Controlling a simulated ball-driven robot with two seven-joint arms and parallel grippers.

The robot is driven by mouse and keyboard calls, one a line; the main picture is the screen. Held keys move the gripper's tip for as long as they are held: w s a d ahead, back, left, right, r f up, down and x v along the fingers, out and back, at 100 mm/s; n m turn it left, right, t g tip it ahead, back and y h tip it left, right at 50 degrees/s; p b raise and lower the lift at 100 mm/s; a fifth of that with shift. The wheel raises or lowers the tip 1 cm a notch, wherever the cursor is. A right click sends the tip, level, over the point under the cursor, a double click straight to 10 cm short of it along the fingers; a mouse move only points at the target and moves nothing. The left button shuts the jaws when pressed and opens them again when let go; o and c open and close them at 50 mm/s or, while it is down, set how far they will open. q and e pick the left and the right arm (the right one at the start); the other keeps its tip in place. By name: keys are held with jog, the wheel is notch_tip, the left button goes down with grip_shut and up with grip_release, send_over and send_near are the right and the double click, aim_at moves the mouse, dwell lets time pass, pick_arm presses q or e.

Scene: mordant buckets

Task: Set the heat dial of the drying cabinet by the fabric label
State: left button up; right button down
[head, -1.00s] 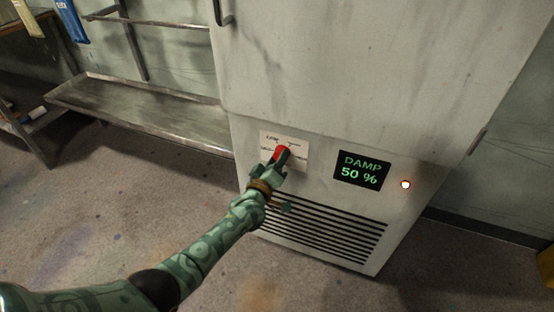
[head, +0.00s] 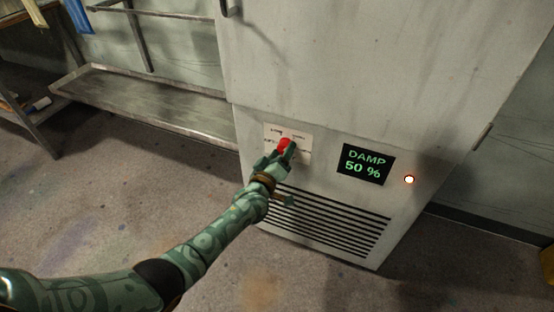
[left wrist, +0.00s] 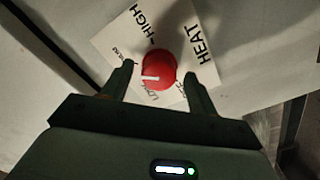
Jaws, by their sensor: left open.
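The drying cabinet (head: 370,90) is a pale, stained metal box. Its heat dial is a red knob (head: 284,145) on a white label plate (head: 302,135) low on the front. In the left wrist view the red dial (left wrist: 159,70) carries a white pointer mark, which points left in the picture, and the plate (left wrist: 118,40) reads HEAT and HIGH, with other words partly hidden. My left gripper (head: 277,153) is at the dial; in the wrist view its open fingers (left wrist: 162,80) stand either side of the dial's near part, with gaps showing. No fabric label can be made out. My right gripper is out of view.
A dark display (head: 367,164) on the cabinet reads DAMP 50 %, with a lit lamp (head: 409,179) beside it. Dark vent slots (head: 325,222) lie below. A metal shelf (head: 150,105) stands left of the cabinet. Blue and cream cloths (head: 73,14) hang upper left.

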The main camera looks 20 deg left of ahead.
pick_arm(q)
jog(key=shift+s+r, duration=0.15)
jog(key=shift+s, duration=0.25)
jog(key=s+p, duration=0.6)
jog(key=s, duration=0.9)
jog(key=shift+s+a+f, duration=0.2)
jog(key=shift+a+f, duration=0.1)
jog(key=shift+a, duration=0.15)
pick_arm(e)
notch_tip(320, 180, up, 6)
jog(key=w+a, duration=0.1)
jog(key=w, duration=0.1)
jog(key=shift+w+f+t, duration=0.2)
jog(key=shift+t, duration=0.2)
